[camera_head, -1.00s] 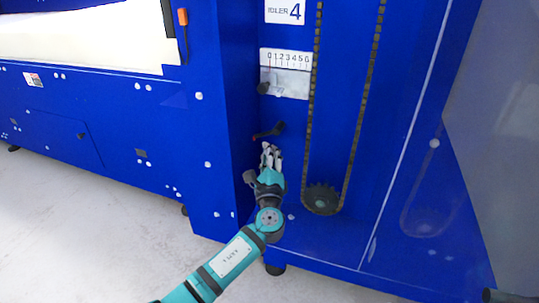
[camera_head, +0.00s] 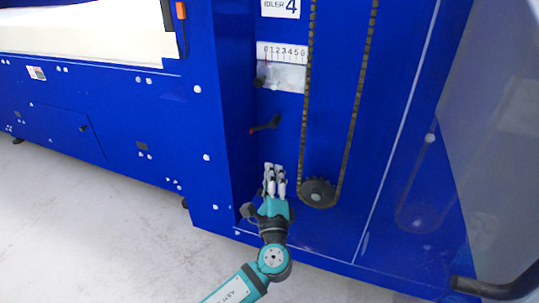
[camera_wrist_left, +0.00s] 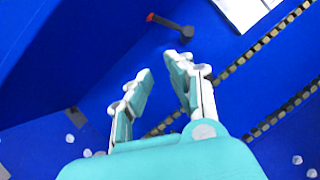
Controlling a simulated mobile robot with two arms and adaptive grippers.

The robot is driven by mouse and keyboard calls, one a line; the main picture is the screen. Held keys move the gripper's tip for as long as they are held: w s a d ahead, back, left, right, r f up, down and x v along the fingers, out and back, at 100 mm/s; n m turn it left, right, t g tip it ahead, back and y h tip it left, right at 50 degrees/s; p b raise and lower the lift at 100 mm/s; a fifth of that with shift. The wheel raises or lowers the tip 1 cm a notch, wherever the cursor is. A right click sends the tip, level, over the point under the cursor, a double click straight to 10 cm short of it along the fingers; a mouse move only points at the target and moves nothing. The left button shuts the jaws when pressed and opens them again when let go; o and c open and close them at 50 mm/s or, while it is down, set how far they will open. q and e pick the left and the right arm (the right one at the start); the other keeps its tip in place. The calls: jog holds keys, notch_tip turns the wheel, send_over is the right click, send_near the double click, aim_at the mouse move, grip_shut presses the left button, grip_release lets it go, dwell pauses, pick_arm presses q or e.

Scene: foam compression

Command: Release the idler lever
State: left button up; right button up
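The idler lever (camera_head: 265,125) is a small dark handle with a red tip on the blue machine panel, below the number scale. It also shows in the left wrist view (camera_wrist_left: 172,24), beyond my fingertips, with its red end to the left. My left gripper (camera_head: 274,168) is below the lever and apart from it. In the left wrist view my left gripper (camera_wrist_left: 160,68) has its two fingers spread with nothing between them. My right gripper is not in view.
A chain (camera_head: 304,105) runs down to a dark sprocket (camera_head: 318,192) just right of my left gripper. A white number scale (camera_head: 283,53) and an "IDLER 4" label (camera_head: 281,8) are above the lever. A blue wall edge stands to the left. A dark bar (camera_head: 495,288) is at bottom right.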

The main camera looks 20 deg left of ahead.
pick_arm(q)
jog(key=shift+o, duration=0.9)
jog(key=s+d+r+n+g+p, duration=0.1)
jog(key=s+r+n+g, duration=0.1)
jog(key=s+r+n, duration=0.4)
jog(key=r+n, duration=0.1)
jog(key=n, duration=0.3)
jog(key=shift+d+g, duration=0.3)
jog(key=shift+d, duration=0.1)
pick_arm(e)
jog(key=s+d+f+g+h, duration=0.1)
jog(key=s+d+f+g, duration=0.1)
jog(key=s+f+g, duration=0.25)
pick_arm(q)
jog(key=b+x, duration=0.2)
jog(key=x, duration=1.5)
jog(key=shift+b, duration=0.3)
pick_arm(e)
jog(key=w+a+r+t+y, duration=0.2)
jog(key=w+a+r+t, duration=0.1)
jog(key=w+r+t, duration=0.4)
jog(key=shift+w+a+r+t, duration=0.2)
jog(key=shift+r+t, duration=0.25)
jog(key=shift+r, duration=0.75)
pick_arm(q)
jog(key=shift+w+f, duration=0.1)
jog(key=shift+c, duration=0.4)
grip_shut()
jog(key=shift+f, duration=0.15)
